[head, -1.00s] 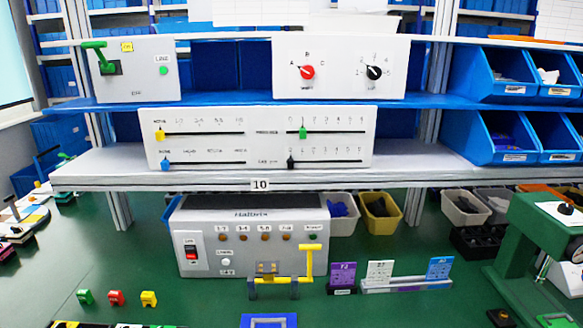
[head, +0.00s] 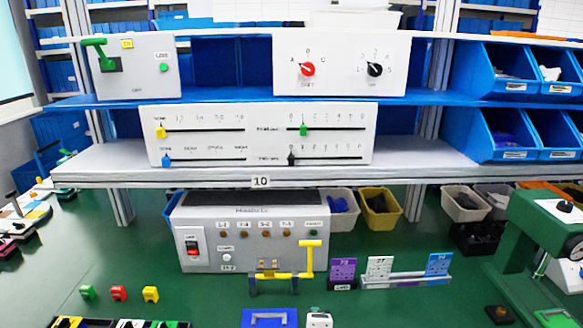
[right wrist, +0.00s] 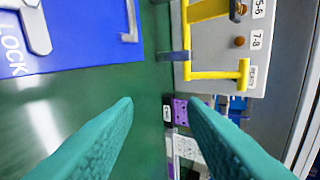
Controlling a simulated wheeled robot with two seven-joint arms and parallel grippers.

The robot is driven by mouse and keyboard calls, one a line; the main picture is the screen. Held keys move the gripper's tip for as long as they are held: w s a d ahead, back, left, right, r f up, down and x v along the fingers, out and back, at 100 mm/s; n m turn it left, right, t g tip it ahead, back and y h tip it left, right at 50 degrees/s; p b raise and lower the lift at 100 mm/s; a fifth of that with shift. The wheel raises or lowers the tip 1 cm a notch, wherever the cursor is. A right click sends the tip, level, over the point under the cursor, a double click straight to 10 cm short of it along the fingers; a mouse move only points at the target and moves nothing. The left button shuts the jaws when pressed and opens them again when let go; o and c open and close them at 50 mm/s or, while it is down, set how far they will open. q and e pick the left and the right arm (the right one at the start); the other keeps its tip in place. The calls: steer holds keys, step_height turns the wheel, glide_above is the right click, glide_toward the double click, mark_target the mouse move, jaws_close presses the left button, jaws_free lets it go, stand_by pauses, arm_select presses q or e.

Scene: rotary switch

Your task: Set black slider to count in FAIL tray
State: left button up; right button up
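The black slider (head: 291,158) sits at the left end of the lower right track on the white slider panel (head: 215,147), on the middle shelf. A green slider (head: 304,130) is on the track above it. On the left tracks are a yellow slider (head: 161,132) and a blue slider (head: 167,160). My right gripper (right wrist: 158,104) is open, with its two teal fingers apart and nothing between them. It points towards the bench, near a purple card and the grey box. My left gripper is not in view. No tray label reading FAIL can be read.
Blue bins (head: 505,137) stand at the right of the shelves. The grey box (head: 249,232) with a yellow handle (head: 311,258) stands under the shelf. Coloured cards (head: 342,272) stand beside it. A green press (head: 525,235) is at the right.

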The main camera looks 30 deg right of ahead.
steer(key=w+d+r+n+t+h, duration=0.35)
steer(key=w+r+n, duration=0.25)
steer(key=w+r, duration=0.25)
steer(key=n+t+h, duration=0.1)
steer(key=n+t, duration=0.5)
steer(key=n, duration=0.7)
glide_toward(292, 162)
steer(key=p+x, duration=0.1)
steer(key=x, duration=0.7)
steer(key=shift+w, duration=0.2)
jaws_close()
